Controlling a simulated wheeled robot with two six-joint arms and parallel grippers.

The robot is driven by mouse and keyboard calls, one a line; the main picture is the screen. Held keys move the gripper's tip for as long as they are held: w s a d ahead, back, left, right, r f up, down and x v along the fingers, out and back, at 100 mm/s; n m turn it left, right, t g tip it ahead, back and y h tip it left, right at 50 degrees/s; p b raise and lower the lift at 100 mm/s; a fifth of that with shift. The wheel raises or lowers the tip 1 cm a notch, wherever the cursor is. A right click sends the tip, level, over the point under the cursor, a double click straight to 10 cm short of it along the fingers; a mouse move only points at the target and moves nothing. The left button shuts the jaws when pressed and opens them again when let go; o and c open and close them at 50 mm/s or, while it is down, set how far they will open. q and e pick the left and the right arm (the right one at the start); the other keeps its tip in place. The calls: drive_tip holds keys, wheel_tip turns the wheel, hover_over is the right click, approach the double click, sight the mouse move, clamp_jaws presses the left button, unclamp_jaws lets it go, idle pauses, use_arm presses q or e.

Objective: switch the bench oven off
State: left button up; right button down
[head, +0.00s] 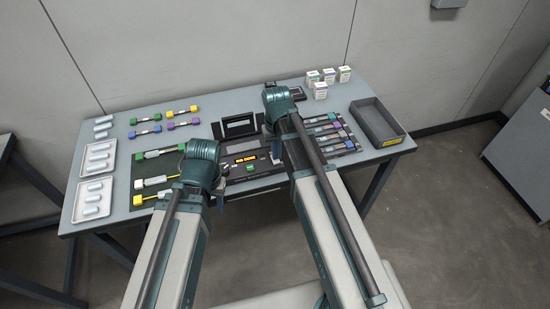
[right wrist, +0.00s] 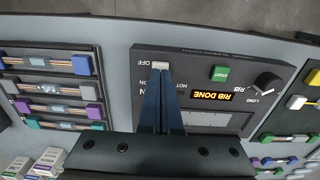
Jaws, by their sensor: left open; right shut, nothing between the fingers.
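The bench oven (right wrist: 195,62) is a dark box with a sloped panel; in the right wrist view its lettering is upside down or sideways. A pale switch (right wrist: 160,65) sits beside the OFF mark, with an ON mark lower down. My left gripper (head: 219,202) is open at the table's front edge.
A grey bin (head: 378,124) and several small white boxes (head: 328,76) stand at the table's right. Trays of white cylinders (head: 80,203) lie at the left. Coloured fibre holders (head: 184,123) lie on the left and right of the oven.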

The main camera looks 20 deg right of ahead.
drive_tip(key=shift+f+b, duration=0.75)
drive_tip(key=shift+f, duration=0.05)
idle(0.4)
wheel_tip(320, 180, up, 7)
drive_tip(key=p, duration=0.7)
drive_tip(key=shift+r, duration=0.1)
drive_tip(key=shift+a, duration=0.1)
drive_tip(key=s+a+n+h, duration=0.1)
drive_tip(key=s+a+n, duration=0.2)
drive_tip(key=s+a, duration=0.7)
drive_tip(key=s, duration=0.4)
drive_tip(key=shift+s+a, duration=0.15)
